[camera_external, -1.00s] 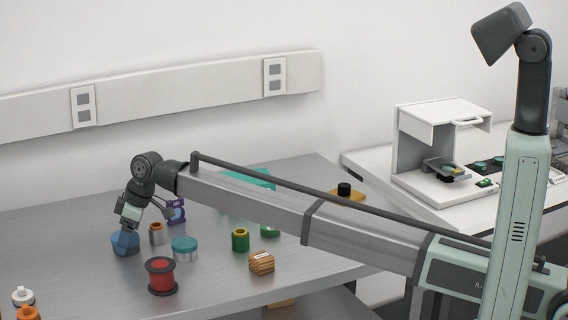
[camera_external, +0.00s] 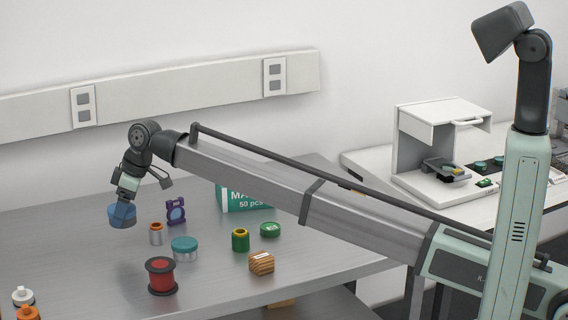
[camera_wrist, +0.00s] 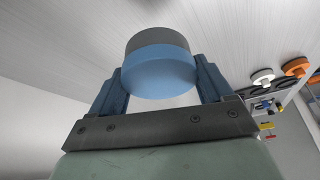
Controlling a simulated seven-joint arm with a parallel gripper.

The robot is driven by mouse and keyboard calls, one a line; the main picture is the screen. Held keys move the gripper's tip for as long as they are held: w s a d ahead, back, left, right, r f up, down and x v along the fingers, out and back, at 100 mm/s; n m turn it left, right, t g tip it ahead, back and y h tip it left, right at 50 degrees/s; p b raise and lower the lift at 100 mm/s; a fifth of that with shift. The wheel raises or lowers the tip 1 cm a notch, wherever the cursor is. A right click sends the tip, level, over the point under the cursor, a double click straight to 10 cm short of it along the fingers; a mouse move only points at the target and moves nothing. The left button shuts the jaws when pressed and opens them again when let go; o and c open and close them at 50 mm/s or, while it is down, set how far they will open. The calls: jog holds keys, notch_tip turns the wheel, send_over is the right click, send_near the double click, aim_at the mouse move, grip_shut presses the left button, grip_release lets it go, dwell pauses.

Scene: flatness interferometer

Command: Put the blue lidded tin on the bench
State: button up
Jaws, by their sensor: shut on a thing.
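The blue lidded tin (camera_external: 121,216) is a short round tin, blue on one part and dark grey on the other. My gripper (camera_external: 124,205) is shut on it and holds it above the left part of the steel bench (camera_external: 70,255). In the wrist view the tin (camera_wrist: 158,72) sits between the two blue fingers of my gripper (camera_wrist: 160,85), which press on its sides. The bench top under the tin looks bare.
Near the tin stand a small copper-topped cylinder (camera_external: 156,234), a purple part (camera_external: 176,210), a teal-lidded tin (camera_external: 185,249) and a red spool (camera_external: 162,276). A green jar (camera_external: 240,240), a wooden block (camera_external: 261,262) and a green-and-white box (camera_external: 243,198) are further right.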

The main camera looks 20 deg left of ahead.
jog(key=shift+r, duration=1.45)
jog(key=r, duration=0.2)
jog(key=w+r, duration=0.1)
jog(key=r, duration=0.1)
jog(key=shift+r, duration=0.2)
jog(key=w+d+m+t, duration=0.2)
jog(key=w+d+m, duration=0.2)
jog(key=w, duration=1.1)
jog(key=w+d+m+t+h, duration=0.1)
jog(key=w+d+m, duration=0.4)
jog(key=w, duration=1.1)
jog(key=w+d+m+t, duration=0.2)
jog(key=w+d+m, duration=0.2)
jog(key=w, duration=1.1)
jog(key=w+d+m+t+h, duration=0.1)
jog(key=w+d+m+h, duration=0.4)
jog(key=w+d, duration=1.25)
jog(key=w+d+m, duration=0.9)
jog(key=w+d, duration=0.6)
jog(key=w, duration=0.5)
jog(key=shift+s+a+f, duration=0.1)
jog(key=shift+s+f, duration=0.05)
jog(key=shift+f, duration=4.05)
jog(key=shift+s+a+f, duration=0.1)
jog(key=shift+f, duration=4.1)
jog(key=shift+f, duration=0.1)
